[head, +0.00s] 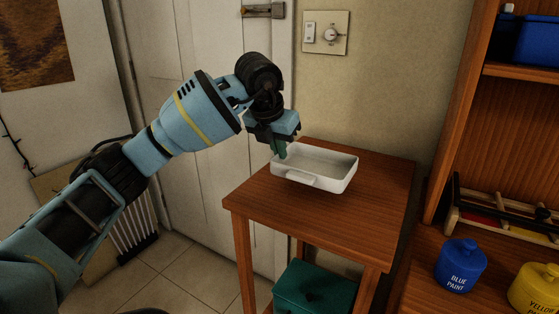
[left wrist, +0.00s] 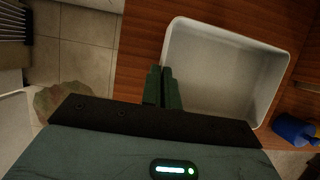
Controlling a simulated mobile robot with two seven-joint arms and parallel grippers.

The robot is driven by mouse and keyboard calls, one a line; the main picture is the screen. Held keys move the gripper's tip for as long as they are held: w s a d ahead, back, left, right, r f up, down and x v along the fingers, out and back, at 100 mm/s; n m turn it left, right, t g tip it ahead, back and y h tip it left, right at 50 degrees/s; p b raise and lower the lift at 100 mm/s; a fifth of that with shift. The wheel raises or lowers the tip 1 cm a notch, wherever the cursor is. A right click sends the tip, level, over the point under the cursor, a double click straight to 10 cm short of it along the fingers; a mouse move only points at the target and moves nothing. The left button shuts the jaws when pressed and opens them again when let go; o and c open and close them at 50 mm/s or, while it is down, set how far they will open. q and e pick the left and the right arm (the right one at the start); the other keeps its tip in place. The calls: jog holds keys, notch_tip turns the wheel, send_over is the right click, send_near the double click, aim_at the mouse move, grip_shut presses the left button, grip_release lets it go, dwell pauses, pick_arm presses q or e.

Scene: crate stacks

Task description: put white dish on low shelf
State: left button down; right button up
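The white dish (head: 318,168) is a shallow rectangular tray with a handle on its near side. It is at the top of a small wooden table (head: 385,185); whether it rests there or hangs slightly above is hard to tell. My left gripper (head: 281,150) points down at the dish's left rim. In the left wrist view, its green fingers (left wrist: 162,88) are close together with the wall of the dish (left wrist: 225,70) between them. Below the tabletop, a green lidded box (head: 315,288) sits low between the table legs. My right gripper is out of view.
A wooden shelf unit (head: 447,120) stands at the right, with a blue paint pot (head: 461,266), a yellow paint pot (head: 537,288), a wooden rack (head: 500,212) and a blue bin (head: 530,40). A white door (head: 195,160) and a wall switch plate (head: 326,33) are behind the table.

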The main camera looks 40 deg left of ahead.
aim_at(280, 161)
pick_arm(q)
jog(key=shift+w+a, duration=0.25)
jog(key=shift+w, duration=0.15)
notch_tip(280, 161, down, 4)
jog(key=shift+r, duration=0.2)
jog(key=shift+f, duration=0.1)
jog(key=c, duration=1.7)
grip_release()
